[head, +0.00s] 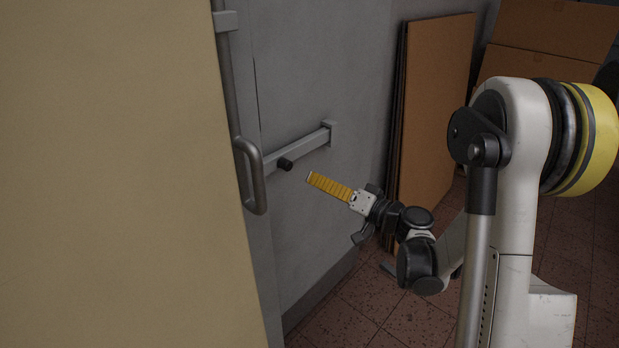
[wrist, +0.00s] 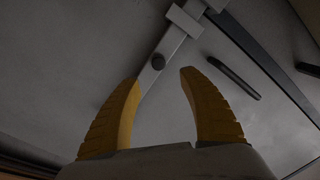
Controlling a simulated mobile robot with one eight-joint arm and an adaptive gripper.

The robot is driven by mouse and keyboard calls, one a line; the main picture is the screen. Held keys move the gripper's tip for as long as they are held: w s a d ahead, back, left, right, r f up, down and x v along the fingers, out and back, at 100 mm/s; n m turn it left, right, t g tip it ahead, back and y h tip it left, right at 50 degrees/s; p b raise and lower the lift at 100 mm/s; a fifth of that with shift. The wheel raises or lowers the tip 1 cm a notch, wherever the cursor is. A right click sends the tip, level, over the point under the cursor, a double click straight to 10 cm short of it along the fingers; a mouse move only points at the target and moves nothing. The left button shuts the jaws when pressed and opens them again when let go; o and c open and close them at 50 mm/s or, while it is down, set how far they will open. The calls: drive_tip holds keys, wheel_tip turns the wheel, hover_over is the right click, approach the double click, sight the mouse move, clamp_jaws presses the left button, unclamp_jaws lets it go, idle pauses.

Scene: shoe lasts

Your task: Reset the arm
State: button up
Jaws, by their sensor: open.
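My gripper (head: 312,178) has yellow ribbed fingers and points left toward a grey door (head: 300,80) in the head view. In the wrist view my gripper (wrist: 160,80) shows its two fingers spread apart with nothing between them. A grey bar (head: 300,150) runs across the door, with a dark round knob (head: 285,164) at its lower side. The gripper appears apart from the bar and the knob. In the wrist view the bar (wrist: 165,55) and the knob (wrist: 158,62) lie beyond the fingertips.
A long grey pull handle (head: 257,180) stands at the edge of a beige panel (head: 110,180) on the left. Brown boards (head: 435,100) lean against the wall behind my arm. Cardboard boxes (head: 550,40) stand at the back right. Tiled floor (head: 350,310) shows below.

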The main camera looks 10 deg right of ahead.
drive_tip(key=shift+s, duration=0.1)
drive_tip(key=s+a+r+n+g+h, duration=0.1)
drive_tip(key=s+a+g+h, duration=0.2)
drive_tip(key=s+a+g, duration=0.35)
drive_tip(key=s+d+h, duration=0.3)
drive_tip(key=s, duration=0.7)
drive_tip(key=s+d+h, duration=0.3)
drive_tip(key=s+h, duration=0.1)
drive_tip(key=s, duration=0.7)
drive_tip(key=shift+f+n+g+h, duration=0.3)
drive_tip(key=shift+f+n+g, duration=0.05)
drive_tip(key=shift+n+g, duration=0.1)
drive_tip(key=shift+w, duration=0.1)
